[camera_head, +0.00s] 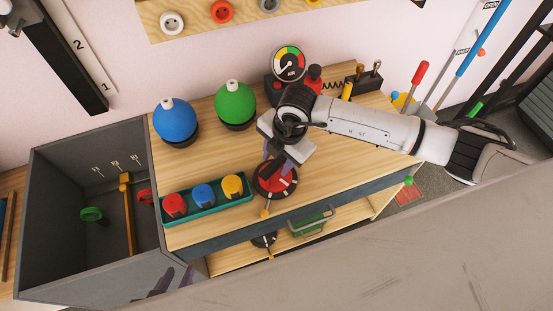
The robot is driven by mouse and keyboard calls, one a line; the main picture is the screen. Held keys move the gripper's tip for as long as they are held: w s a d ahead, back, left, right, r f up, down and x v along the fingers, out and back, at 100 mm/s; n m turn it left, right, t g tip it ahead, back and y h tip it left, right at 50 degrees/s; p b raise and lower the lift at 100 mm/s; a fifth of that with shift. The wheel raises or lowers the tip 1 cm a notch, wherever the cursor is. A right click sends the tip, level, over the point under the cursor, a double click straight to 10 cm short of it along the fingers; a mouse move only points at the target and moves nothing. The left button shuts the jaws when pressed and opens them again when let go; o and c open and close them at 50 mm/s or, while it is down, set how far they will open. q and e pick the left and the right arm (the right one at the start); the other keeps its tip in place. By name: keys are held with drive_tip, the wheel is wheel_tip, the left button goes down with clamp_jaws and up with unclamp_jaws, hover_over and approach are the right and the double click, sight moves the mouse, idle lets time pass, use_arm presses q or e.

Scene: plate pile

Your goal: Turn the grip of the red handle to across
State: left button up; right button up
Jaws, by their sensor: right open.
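Several red parts could be the red handle, and I cannot tell which one is meant. A red round knob with a dark rim (285,185) is at the bench's front edge. A red-topped grip on a rod (420,74) stands at the right, and a red ring-like part (146,196) is at the right side of the grey cabinet. My right gripper (289,162) is open above the red round knob, its fingers partly covering it; contact is unclear. Dark purple finger-like shapes (169,283) at the lower left seem to be my left gripper, mostly hidden.
The wooden bench (205,218) carries a blue ball (175,121), a green ball (234,103), a teal tray (207,211) with red, blue and yellow pieces, and a gauge (289,63). The open grey cabinet (60,165) is at the left. A blue pole (478,40) stands at the right.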

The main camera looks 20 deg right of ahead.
drive_tip(key=shift+w+f, duration=0.1)
drive_tip(key=shift+f, duration=0.4)
drive_tip(key=shift+c, duration=0.4)
clamp_jaws()
drive_tip(key=n+b, duration=0.1)
drive_tip(key=n, duration=0.1)
drive_tip(key=shift+w+f+n+y, duration=0.1)
drive_tip(key=shift+n+y, duration=0.2)
drive_tip(key=shift+n, duration=0.1)
drive_tip(key=n+b, duration=0.1)
drive_tip(key=n, duration=0.1)
drive_tip(key=shift+n+g, duration=0.4)
drive_tip(key=shift+o, duration=0.4)
unclamp_jaws()
